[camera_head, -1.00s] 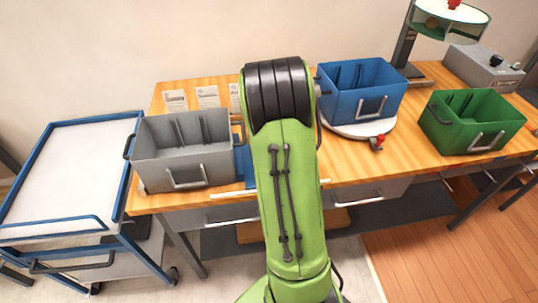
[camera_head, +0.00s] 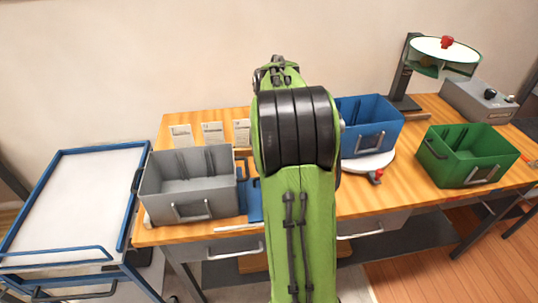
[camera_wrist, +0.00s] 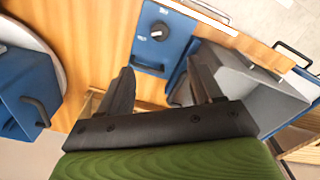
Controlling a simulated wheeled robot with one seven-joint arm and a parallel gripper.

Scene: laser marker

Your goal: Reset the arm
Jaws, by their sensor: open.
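My gripper (camera_wrist: 160,80) shows in the wrist view with its two dark fingers apart and nothing between them. It points toward the wooden workbench, with a blue panel with a black knob (camera_wrist: 155,32) just beyond the fingertips. In the head view my green arm rises through the middle, with its black joint in front of the bench. The gripper itself is hidden there behind the arm.
On the workbench (camera_head: 400,192) are a grey bin (camera_head: 190,186), a blue bin (camera_head: 368,124) on a white turntable (camera_head: 368,164), a green bin (camera_head: 466,156) and a marker machine (camera_head: 486,101). A blue-framed cart (camera_head: 85,195) stands left. The wall above is clear.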

